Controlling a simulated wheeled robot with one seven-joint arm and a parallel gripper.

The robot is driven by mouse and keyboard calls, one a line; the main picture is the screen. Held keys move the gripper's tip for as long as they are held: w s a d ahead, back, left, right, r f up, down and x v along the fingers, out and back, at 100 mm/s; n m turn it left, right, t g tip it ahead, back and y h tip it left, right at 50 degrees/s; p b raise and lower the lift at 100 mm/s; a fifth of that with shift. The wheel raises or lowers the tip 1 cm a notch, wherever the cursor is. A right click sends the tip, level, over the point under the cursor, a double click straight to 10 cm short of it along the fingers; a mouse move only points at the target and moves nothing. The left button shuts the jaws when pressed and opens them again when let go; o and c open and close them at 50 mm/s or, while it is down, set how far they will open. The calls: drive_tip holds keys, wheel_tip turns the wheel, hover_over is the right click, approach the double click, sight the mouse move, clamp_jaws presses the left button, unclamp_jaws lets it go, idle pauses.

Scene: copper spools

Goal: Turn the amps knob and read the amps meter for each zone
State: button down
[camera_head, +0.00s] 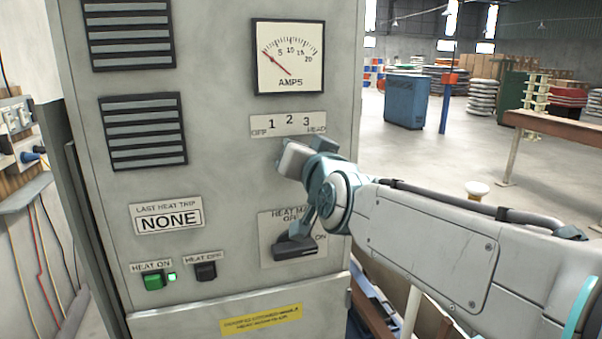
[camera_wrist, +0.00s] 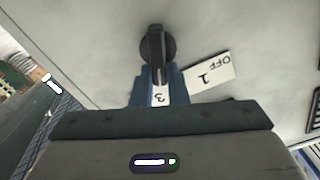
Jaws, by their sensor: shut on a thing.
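The amps meter (camera_head: 289,57) is a square cream dial high on the grey cabinet; its red needle lies near the low end of the scale. Below it is the label plate (camera_head: 288,122), reading OFF, 1, 2, 3 and READ. The black amps knob (camera_wrist: 156,42) shows in the wrist view, its bar roughly in line with the 3. My gripper (camera_head: 293,160) is against the panel just under the plate, and hides the knob in the head view. In the wrist view its blue fingers (camera_wrist: 157,82) are shut on the knob's bar. The 2 is hidden there.
Below my gripper is the black heat main knob (camera_head: 295,248), partly behind my arm. A green HEAT ON button (camera_head: 153,281) with a lit lamp and a black HEAT OFF button (camera_head: 205,271) sit lower left. A table (camera_head: 555,125) stands at right.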

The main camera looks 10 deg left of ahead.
drive_tip(key=shift+w+d+f+m+b, duration=0.1)
drive_tip(key=shift+m+b, duration=0.45)
drive_tip(key=shift+b, duration=0.1)
drive_tip(key=shift+d+f+m+b, duration=0.1)
drive_tip(key=shift+m+b, duration=0.45)
drive_tip(key=shift+b, duration=0.05)
drive_tip(key=c, duration=1.4)
unclamp_jaws()
drive_tip(key=shift+c, duration=0.2)
